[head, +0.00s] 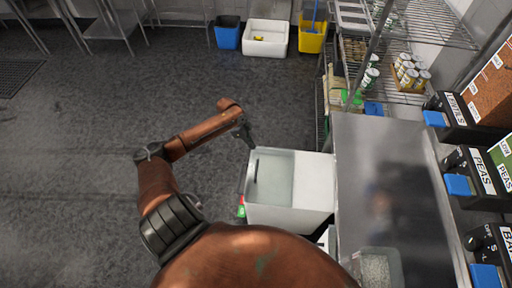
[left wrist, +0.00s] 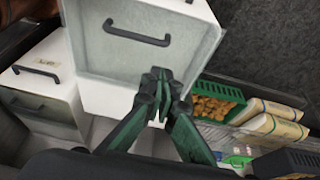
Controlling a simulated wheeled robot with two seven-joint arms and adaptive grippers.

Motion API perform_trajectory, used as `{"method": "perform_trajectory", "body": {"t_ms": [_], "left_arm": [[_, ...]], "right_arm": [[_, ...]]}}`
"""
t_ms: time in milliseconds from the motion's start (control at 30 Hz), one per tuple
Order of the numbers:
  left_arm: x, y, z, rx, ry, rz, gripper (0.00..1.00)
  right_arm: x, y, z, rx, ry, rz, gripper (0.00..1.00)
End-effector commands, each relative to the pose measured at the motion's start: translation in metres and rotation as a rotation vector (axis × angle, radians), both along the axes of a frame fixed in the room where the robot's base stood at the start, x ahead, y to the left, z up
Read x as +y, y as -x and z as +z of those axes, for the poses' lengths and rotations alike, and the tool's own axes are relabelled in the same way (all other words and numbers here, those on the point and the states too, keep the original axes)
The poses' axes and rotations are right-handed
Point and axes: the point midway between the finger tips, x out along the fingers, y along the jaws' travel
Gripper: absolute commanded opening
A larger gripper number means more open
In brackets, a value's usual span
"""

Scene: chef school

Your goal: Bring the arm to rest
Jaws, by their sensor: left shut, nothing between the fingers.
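My left arm comes in from the lower left in the head view and bends at the elbow. Its gripper (head: 246,133) is above the floor, just beyond the upper left corner of a white bin (head: 318,180) with a clear lid. In the left wrist view my left gripper (left wrist: 161,78) has its green-black fingers together, with nothing between them. The white bin with a dark handle shows behind the fingertips there (left wrist: 92,93). I cannot tell from the pictures whether they touch it. My right gripper does not show in either view.
A steel counter (head: 385,160) runs along the right, with a clear container (head: 377,268) at its near end. Labelled dispensers (head: 482,172) line its right side. Wire shelves (head: 410,98) with cans stand beyond. Blue, white and yellow bins (head: 265,38) stand at the back.

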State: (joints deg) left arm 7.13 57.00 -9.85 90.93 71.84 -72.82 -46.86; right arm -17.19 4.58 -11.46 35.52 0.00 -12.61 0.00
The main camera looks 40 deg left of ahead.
Motion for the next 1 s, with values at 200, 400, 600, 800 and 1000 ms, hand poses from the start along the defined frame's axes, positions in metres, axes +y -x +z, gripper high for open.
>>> {"method": "perform_trajectory", "body": {"t_ms": [200,400,600,800,1000], "left_arm": [[0.001,0.001,0.005,0.000,0.000,0.000,0.00],[0.003,0.003,-0.007,0.004,0.002,0.028,0.00],[0.025,0.024,-0.083,0.018,-0.018,0.224,0.00],[0.044,0.074,-0.182,0.043,-0.070,0.452,0.00],[0.041,0.145,-0.269,0.076,-0.129,0.614,0.00]], "right_arm": [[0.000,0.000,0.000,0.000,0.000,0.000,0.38],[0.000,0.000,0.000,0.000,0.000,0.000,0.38],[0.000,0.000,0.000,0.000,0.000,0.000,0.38],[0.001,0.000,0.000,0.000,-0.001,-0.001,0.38],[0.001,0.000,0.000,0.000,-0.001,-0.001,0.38]]}}
